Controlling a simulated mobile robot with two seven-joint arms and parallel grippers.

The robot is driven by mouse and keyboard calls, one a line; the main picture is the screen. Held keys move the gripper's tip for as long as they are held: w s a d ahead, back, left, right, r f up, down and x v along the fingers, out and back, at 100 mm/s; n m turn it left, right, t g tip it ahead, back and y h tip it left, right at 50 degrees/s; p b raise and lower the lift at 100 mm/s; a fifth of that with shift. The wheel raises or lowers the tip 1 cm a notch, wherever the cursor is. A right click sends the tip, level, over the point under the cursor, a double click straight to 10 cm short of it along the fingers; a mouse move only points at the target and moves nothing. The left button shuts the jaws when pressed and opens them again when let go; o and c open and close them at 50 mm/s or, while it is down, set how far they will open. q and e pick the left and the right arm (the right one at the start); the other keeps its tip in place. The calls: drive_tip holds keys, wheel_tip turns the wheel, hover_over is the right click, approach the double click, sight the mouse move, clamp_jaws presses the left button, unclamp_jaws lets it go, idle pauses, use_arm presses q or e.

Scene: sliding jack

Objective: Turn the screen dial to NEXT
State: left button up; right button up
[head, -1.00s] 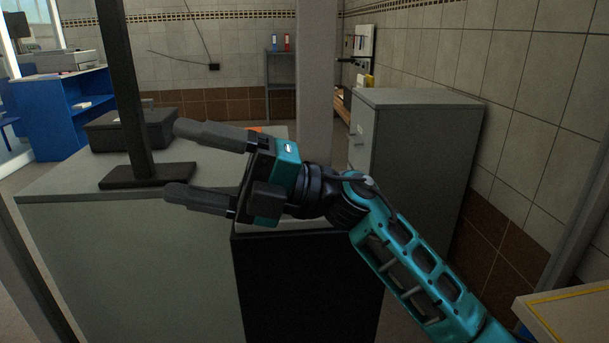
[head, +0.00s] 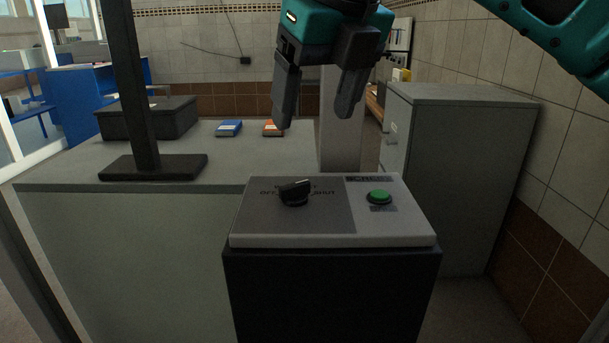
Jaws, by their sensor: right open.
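The screen dial (head: 295,192) is a black knob on the left, darker half of a grey control panel (head: 390,232). The lettering around the dial is partly covered by the knob and too small to read fully. The panel tops a dark pedestal (head: 330,295). My right gripper (head: 315,122) is open and empty, fingers pointing down, above and behind the dial and apart from it. My left gripper is not in view.
A green button (head: 379,196) sits on the panel right of the dial. A counter (head: 60,177) behind holds a dark post (head: 143,110), a black box (head: 150,117), a blue item (head: 229,128) and an orange item (head: 272,128). A grey cabinet (head: 470,170) stands at right.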

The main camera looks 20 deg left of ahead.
sight(295, 184)
drive_tip(key=b+x, duration=0.1)
drive_tip(key=x, duration=1.1)
drive_tip(key=shift+s+a+f, duration=0.1)
drive_tip(key=shift+f, duration=0.15)
drive_tip(key=shift+r, duration=0.1)
drive_tip(key=c, duration=1)
